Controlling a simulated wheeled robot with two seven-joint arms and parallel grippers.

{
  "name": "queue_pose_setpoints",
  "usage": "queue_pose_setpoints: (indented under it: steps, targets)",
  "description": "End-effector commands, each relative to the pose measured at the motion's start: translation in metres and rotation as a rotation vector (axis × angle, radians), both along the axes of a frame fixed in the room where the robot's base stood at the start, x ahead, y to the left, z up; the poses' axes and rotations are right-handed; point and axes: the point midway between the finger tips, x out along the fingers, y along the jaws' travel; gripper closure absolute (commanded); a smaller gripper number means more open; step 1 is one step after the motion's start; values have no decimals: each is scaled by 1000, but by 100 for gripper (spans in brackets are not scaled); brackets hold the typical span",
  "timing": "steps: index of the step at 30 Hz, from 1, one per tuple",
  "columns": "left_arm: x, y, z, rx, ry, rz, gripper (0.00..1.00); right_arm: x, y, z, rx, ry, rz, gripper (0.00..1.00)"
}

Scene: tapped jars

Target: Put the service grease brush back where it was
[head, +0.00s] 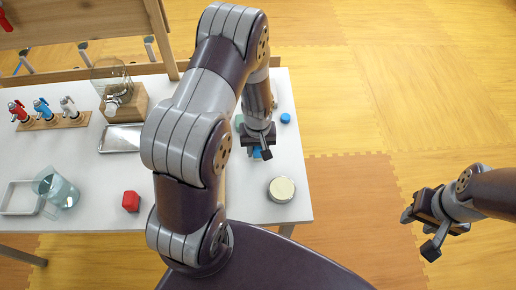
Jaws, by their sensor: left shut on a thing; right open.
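My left gripper (259,147) is over the right part of the white table (244,205), its arm crossing the middle of the view. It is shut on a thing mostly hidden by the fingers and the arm. A bit of blue (257,154) shows at the fingertips; I cannot tell whether it is the held thing or lies behind. I cannot make out the service grease brush for certain. My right gripper (419,233) is open and empty over the floor, right of the table.
A round pale-topped tin (281,189), a blue cap-like piece (286,118) and a red block (131,201) stand on the table. Left are a clear pitcher (62,190), a tray (18,198), coloured taps on a rack (52,122) and a jar on a wooden stand (127,103).

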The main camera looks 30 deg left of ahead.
Motion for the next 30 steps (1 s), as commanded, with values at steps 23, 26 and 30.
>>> queue_pose_setpoints:
  steps: [23,26,30]
  targets:
    - [0,0,-12,0,-1,0,39,0,0,-1,0,0,0,57]
    - [1,0,-6,0,-2,0,39,0,0,3,0,0,0,57]
    - [2,0,20,1,-8,0,39,0,0,0,0,0,0,57]
